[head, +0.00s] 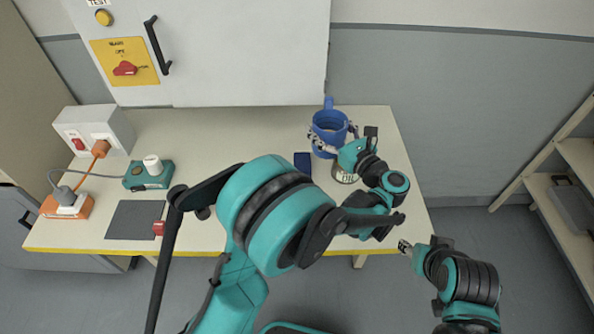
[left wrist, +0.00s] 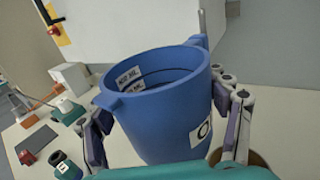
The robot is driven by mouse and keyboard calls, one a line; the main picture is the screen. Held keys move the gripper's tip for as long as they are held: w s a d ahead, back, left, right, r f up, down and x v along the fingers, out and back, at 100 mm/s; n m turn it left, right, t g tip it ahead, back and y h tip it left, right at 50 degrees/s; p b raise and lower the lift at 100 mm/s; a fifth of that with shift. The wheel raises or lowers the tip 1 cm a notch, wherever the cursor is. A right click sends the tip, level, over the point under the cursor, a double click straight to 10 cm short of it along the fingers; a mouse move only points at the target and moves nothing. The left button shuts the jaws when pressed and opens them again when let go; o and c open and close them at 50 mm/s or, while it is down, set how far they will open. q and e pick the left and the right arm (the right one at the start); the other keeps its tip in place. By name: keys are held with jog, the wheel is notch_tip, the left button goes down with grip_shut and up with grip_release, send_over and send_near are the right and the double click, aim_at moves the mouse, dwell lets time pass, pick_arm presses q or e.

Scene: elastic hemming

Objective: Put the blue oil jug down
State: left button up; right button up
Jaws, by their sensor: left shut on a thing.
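The blue oil jug (head: 329,119) is at the back right of the table in the head view, with its handle toward the cabinet. It fills the middle of the left wrist view (left wrist: 160,118), where its open top, spout and part of a white label show. My left gripper (head: 332,136) is shut on the jug, one finger on each side of its body. The jug looks roughly upright. Its base is mostly hidden, so I cannot tell whether it touches the table. My right gripper (head: 404,246) is off the table's front right corner; its jaw opening is unclear.
A labelled can (head: 343,174) stands close in front of the jug, partly behind my left arm. A dark blue patch (head: 303,164) lies left of it. A grey mat (head: 134,220), teal box (head: 149,176) and socket box (head: 94,130) occupy the table's left. The cabinet (head: 230,55) stands behind.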

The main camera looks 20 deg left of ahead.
pick_arm(q)
jog(key=shift+s+d+r+n+g+y, duration=0.15)
jog(key=shift+s+d+n+g+y, duration=0.2)
jog(key=shift+s+d, duration=0.25)
jog(key=w+a+f+b, duration=0.2)
jog(key=a+f+b, duration=0.4)
jog(key=a+f, duration=0.4)
jog(key=shift+w+a+f, duration=0.15)
jog(key=shift+a+f, duration=0.25)
jog(key=shift+a, duration=0.2)
jog(key=shift+f+b, duration=0.6)
jog(key=shift+b, duration=0.15)
jog(key=o, duration=1.4)
jog(key=shift+c, duration=0.2)
jog(key=shift+r, duration=0.15)
